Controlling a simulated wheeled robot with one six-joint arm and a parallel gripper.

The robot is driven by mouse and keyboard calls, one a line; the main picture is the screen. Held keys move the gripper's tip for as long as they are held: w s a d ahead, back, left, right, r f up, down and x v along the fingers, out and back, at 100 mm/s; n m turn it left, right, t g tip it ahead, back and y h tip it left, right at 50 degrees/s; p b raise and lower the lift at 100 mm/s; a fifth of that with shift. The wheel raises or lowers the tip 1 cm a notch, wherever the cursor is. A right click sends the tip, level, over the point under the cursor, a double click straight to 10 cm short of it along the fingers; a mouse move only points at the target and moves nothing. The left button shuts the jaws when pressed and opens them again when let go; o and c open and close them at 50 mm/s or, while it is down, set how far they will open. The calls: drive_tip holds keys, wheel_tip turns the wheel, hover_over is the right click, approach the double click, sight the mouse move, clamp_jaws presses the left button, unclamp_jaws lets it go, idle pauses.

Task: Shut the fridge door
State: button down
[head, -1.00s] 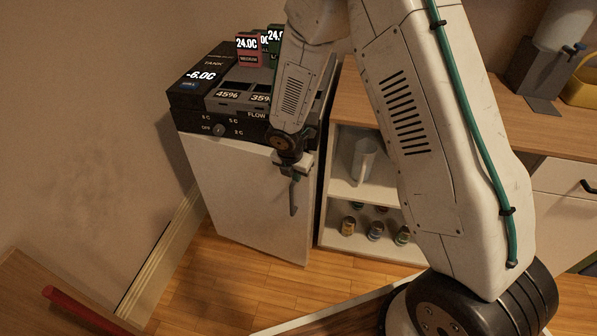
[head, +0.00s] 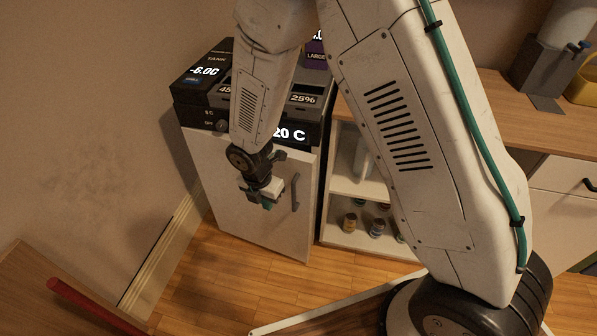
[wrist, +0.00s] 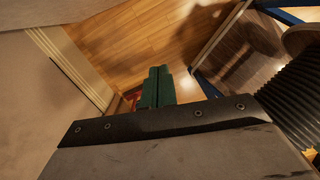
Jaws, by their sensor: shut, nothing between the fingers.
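The fridge is a white cabinet under a dark control unit. Its white door (head: 235,180) faces me in the head view, with a grey vertical handle (head: 295,192) near its right edge. The door looks flush or nearly so with the body; I cannot tell whether a small gap is left. My gripper (head: 267,205) is in front of the door, left of the handle and apart from it. Its green fingers are shut together and empty, as the wrist view shows (wrist: 158,88). Whether they touch the door I cannot tell.
An open shelf unit (head: 341,222) with several small cans stands right of the fridge. The wooden counter (head: 455,120) runs further right. A wall is on the left. A wooden surface with a red bar (head: 95,305) is at the lower left. Wooden floor lies between.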

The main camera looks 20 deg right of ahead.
drive_tip(key=s+a+f+m+t+y, duration=0.25)
drive_tip(key=a+f+m, duration=0.25)
drive_tip(key=a+f, duration=0.55)
drive_tip(key=m+t+h, duration=1.1)
drive_tip(key=m+h, duration=0.1)
drive_tip(key=h, duration=0.1)
approach(303, 167)
drive_tip(key=x, duration=0.6)
drive_tip(key=shift+w+d+r, duration=0.1)
drive_tip(key=shift+w+d, duration=0.15)
drive_tip(key=shift+d, duration=0.1)
